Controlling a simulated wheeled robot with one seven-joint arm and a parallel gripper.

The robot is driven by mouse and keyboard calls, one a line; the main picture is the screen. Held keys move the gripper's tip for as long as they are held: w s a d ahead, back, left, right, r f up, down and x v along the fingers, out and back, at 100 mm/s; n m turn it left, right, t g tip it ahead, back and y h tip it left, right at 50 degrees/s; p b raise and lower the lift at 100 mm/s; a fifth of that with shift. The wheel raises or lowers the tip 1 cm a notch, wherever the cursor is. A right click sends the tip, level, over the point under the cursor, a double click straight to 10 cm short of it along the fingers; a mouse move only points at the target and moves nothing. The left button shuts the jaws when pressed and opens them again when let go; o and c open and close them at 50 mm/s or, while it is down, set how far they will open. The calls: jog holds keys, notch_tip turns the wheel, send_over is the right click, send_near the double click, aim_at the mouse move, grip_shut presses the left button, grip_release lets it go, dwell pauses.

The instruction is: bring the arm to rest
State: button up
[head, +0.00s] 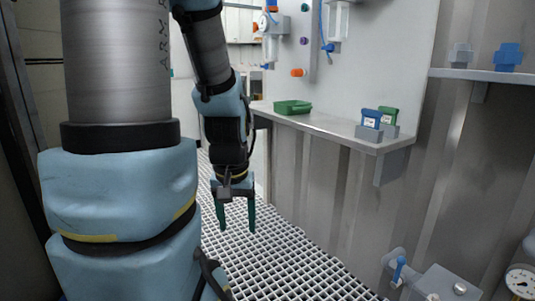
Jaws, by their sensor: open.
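My gripper (236,222) hangs pointing down in the middle left of the head view, over the white grated floor. Its two green fingers are apart, with nothing between them. My arm, with light blue covers and grey links, fills the left part of the view. The gripper is left of the grey shelf and lower than its top, and it touches nothing that I can see.
A higher shelf (480,76) stands at the right. A gauge (522,282) is at the lower right. The grated floor (290,262) is clear.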

notch_tip(320, 180, up, 33)
jog(key=p, duration=3.1)
